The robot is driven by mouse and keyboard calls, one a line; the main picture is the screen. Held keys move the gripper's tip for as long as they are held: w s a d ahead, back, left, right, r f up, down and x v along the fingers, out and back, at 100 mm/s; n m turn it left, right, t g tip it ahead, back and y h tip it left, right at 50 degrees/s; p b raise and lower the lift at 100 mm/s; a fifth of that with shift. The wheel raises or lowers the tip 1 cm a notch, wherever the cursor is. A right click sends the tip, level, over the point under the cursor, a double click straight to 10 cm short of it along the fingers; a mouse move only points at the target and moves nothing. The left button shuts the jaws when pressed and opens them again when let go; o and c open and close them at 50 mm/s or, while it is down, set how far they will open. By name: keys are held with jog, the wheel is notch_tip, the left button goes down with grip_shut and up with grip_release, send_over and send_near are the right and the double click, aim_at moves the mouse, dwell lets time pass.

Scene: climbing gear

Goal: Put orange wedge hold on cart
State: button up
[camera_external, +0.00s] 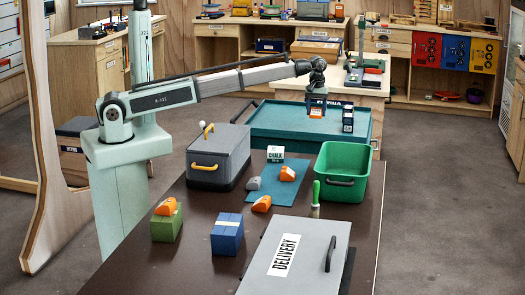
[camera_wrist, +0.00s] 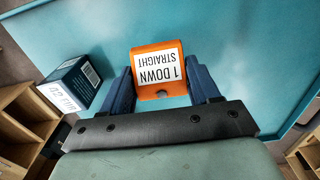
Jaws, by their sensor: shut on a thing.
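My gripper (camera_external: 317,108) is out over the teal cart (camera_external: 270,128) beyond the table's far edge. It is shut on an orange wedge hold (camera_external: 316,113), which in the wrist view (camera_wrist: 158,68) shows a white label reading "1 DOWN STRAIGHT". The hold sits between the two dark blue fingers (camera_wrist: 158,88). The cart's flat teal top (camera_wrist: 240,40) fills most of the wrist view below the hold. I cannot tell whether the hold touches the cart top.
A dark blue and white box (camera_external: 347,118) stands on the cart close to the gripper; it is at left in the wrist view (camera_wrist: 70,84). The table (camera_external: 190,270) holds other orange holds (camera_external: 262,204), a grey box (camera_external: 218,160) and a green bin (camera_external: 343,172). The cart's left part is clear.

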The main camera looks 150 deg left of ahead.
aim_at(316, 129)
jog(key=shift+f, duration=2.75)
jog(key=shift+f, duration=0.1)
jog(key=o, duration=1.1)
notch_tip(316, 129, up, 12)
jog(key=shift+r, duration=0.15)
